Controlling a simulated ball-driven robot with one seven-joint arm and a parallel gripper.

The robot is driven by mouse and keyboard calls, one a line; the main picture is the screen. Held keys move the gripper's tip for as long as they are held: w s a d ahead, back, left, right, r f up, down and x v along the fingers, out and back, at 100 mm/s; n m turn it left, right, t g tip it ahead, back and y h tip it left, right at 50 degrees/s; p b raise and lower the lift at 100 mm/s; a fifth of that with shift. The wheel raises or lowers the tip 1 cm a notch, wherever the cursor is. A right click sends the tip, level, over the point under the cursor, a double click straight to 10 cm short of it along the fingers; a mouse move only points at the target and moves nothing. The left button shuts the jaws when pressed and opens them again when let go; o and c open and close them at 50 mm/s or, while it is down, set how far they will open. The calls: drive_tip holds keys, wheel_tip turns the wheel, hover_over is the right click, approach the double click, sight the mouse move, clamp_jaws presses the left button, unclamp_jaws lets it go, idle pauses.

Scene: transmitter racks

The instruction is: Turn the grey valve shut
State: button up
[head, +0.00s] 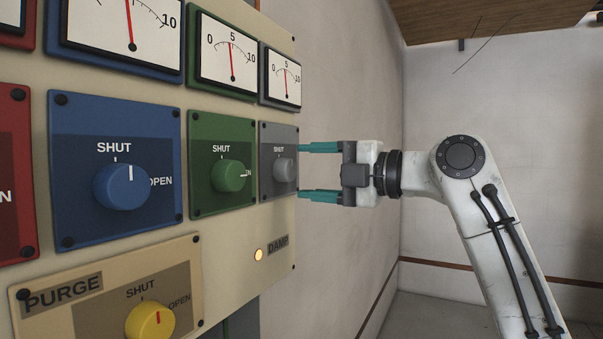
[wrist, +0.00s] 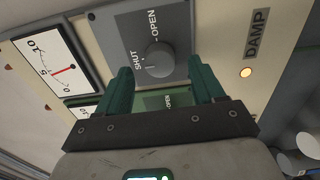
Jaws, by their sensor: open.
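The grey valve (head: 284,169) is a round knob on a grey plate at the right end of the panel, with SHUT printed above it. In the wrist view the grey valve (wrist: 157,60) shows with SHUT and OPEN labels; a small pale mark lies on its SHUT side, but its exact setting is hard to tell. My gripper (head: 318,172) is open in front of the plate, its teal fingers above and below the knob's height. In the wrist view my gripper (wrist: 163,80) has its fingertips either side of the knob, apart from it, with nothing between them.
A green valve (head: 231,175) and a blue valve (head: 122,186) sit to the left. A yellow PURGE valve (head: 150,319) is below. Gauges line the top, including the grey gauge (head: 285,80). A lit lamp (head: 258,255) is beside the DAMP label.

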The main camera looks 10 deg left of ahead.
drive_tip(key=v, duration=0.8)
